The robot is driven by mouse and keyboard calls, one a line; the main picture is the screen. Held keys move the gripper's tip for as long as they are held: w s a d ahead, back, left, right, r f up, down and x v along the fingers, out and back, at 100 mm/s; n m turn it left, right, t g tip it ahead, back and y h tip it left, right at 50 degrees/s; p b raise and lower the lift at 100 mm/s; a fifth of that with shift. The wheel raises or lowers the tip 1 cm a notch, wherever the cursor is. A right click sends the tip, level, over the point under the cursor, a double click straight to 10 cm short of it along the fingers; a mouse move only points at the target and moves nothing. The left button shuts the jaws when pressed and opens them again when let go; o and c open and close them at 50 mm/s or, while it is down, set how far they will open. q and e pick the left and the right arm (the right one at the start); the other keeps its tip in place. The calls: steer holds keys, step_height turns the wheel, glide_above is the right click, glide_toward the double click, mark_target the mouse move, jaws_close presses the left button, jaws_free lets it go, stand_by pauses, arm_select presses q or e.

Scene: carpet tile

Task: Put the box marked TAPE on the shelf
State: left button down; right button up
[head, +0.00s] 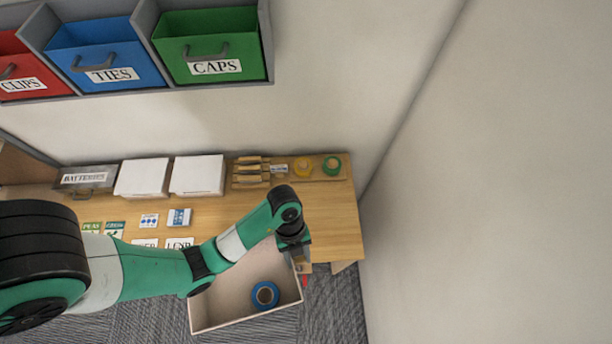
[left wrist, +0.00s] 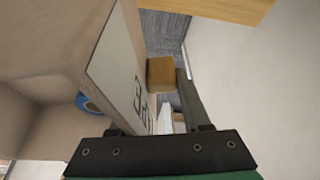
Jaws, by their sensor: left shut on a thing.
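An open pale box (head: 215,312) with a blue tape roll (head: 265,294) inside is at the bottom middle of the head view, below the wooden surface's front edge. My left gripper (head: 300,252) is shut on the box's right side wall. In the left wrist view the box (left wrist: 55,35) fills the left, with the blue roll (left wrist: 90,104) partly showing inside. A white label (left wrist: 125,80) on its outer wall is seen edge-on, with only some letters readable. A grey rack (head: 268,50) holds bins marked CLIPS, TIES and CAPS. My right gripper is out of view.
The wooden surface (head: 335,215) holds a BATTERIES box (head: 85,179), two white-lidded boxes (head: 197,175), cards (head: 179,217), and yellow (head: 303,168) and green (head: 332,166) tape rolls. Its right part looks clear. A wall (head: 480,170) stands on the right.

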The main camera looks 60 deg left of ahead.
arm_select(q)
step_height(320, 180, up, 7)
steer(key=s+d+p, duration=0.1)
steer(key=p, duration=0.5)
steer(key=shift+s+d+r, duration=0.15)
steer(key=shift+s+d, duration=0.05)
steer(key=shift+s, duration=0.1)
